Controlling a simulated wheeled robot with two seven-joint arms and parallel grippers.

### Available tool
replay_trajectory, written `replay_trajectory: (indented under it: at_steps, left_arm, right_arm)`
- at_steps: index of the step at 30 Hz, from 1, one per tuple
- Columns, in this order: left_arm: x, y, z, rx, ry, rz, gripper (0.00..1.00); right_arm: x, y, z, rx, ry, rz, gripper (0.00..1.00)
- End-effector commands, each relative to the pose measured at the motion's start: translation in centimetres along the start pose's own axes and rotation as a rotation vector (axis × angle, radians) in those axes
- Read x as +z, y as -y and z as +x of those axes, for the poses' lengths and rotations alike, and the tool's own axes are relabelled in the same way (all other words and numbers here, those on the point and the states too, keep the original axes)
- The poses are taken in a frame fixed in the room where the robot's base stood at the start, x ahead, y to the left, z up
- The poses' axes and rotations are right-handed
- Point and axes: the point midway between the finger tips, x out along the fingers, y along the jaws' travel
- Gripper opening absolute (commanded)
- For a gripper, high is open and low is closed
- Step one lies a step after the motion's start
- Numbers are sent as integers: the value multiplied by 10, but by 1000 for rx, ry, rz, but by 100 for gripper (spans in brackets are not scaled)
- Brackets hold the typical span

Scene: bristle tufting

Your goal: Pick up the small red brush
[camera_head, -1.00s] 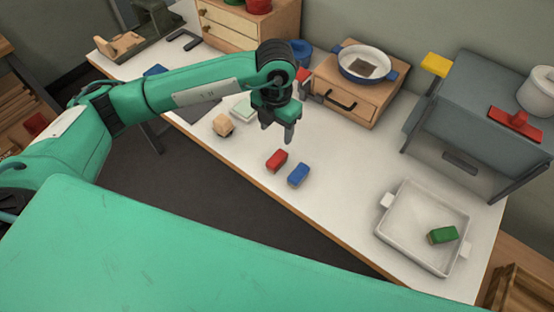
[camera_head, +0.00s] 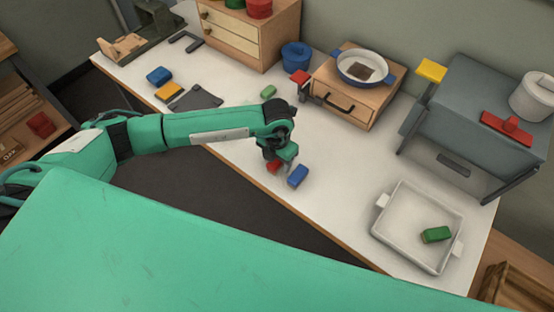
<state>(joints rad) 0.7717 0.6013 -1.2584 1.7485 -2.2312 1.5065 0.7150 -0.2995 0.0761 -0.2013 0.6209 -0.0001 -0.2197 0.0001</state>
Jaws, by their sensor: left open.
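The small red brush (camera_head: 273,167) lies on the white table near its front edge, partly hidden by my left gripper. My left gripper (camera_head: 280,162) is open and down at the red brush, pointing downward. The picture is too small to tell whether its fingers touch the brush or sit on both sides of it. A blue brush (camera_head: 298,175) lies just right of the red one, close to the gripper. My right gripper is not in view.
A white tray (camera_head: 382,228) with a green brush (camera_head: 437,235) stands at the right. A wooden drawer box (camera_head: 340,112) bears a blue-rimmed pan (camera_head: 366,67). A grey machine (camera_head: 470,110) stands at back right. The table between brushes and tray is clear.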

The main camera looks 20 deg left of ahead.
Motion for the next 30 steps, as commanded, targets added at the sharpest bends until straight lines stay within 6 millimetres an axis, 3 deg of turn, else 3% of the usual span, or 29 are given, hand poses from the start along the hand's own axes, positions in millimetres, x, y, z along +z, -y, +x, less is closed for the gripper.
replay_trajectory:
  at_steps: [7,14,24,30]
  left_arm:
    - [0,0,2,0,0,0,54]
    - [0,0,1,0,0,0,9]
    - [0,0,-1,0,1,0,8]
    - [1,0,-19,-1,3,0,8]
  right_arm:
    - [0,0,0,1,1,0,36]
    - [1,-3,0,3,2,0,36]
    - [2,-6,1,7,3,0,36]
    - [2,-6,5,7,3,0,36]
